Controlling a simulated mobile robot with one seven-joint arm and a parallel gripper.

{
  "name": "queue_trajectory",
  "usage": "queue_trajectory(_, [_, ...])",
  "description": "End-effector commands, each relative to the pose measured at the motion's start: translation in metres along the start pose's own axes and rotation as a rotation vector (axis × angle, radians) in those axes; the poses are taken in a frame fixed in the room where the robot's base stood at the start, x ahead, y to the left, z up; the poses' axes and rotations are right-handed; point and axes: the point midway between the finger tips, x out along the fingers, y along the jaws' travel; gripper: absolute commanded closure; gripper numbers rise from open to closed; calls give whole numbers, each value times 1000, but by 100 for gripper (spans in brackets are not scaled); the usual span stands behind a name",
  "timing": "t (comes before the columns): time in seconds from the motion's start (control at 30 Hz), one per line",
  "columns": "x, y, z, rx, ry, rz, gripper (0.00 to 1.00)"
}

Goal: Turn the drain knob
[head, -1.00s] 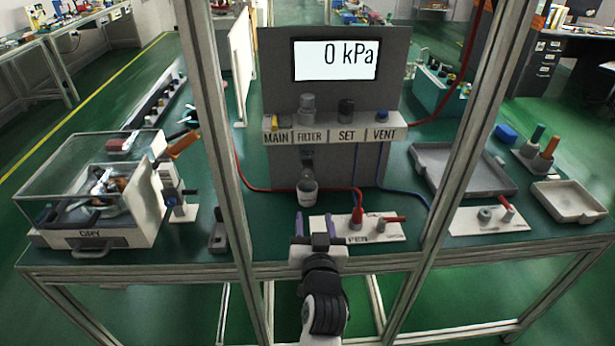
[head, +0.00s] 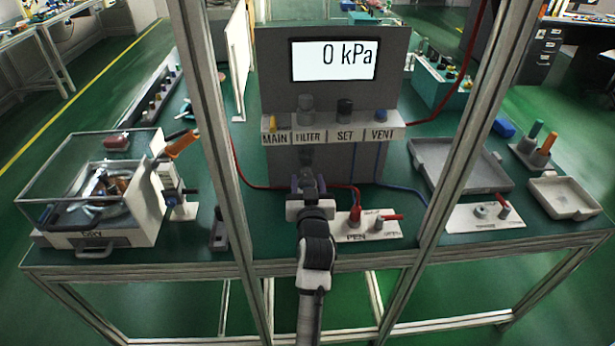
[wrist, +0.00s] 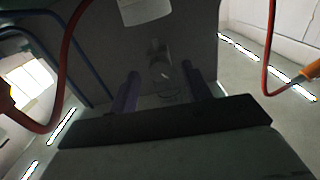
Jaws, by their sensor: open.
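The drain knob appears to be the small dark grey fitting (head: 306,156) on the grey panel, below the FILTER label; its detail is unclear. In the wrist view a dim grey rounded fitting (wrist: 160,68) sits on the panel between and beyond my fingertips. My gripper (head: 307,183) is open in front of the panel, just below the fitting in the head view. Its two purple fingers also show in the wrist view (wrist: 161,88), apart, with nothing seen held. The white cup below the fitting is hidden by my gripper in the head view; a pale edge shows in the wrist view (wrist: 145,10).
A shelf (head: 333,129) labelled MAIN, FILTER, SET, VENT overhangs the fitting. The display (head: 333,60) reads 0 kPa. Red (head: 243,178) and blue (head: 403,189) hoses run either side. Frame posts (head: 215,140) flank my arm. A white plate with a red-topped fitting (head: 354,215) lies right.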

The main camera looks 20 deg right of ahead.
Motion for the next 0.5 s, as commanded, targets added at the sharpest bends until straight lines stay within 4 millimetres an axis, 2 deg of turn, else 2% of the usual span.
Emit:
queue_trajectory(0.13, [9, 0, -1, 1, 1, 0, 52])
queue_trajectory(0.4, [10, 0, 0, 1, 1, 0, 52])
queue_trajectory(0.43, [10, 0, 0, 1, 1, 0, 53])
queue_trajectory(0.5, [10, 0, 0, 1, 1, 0, 62])
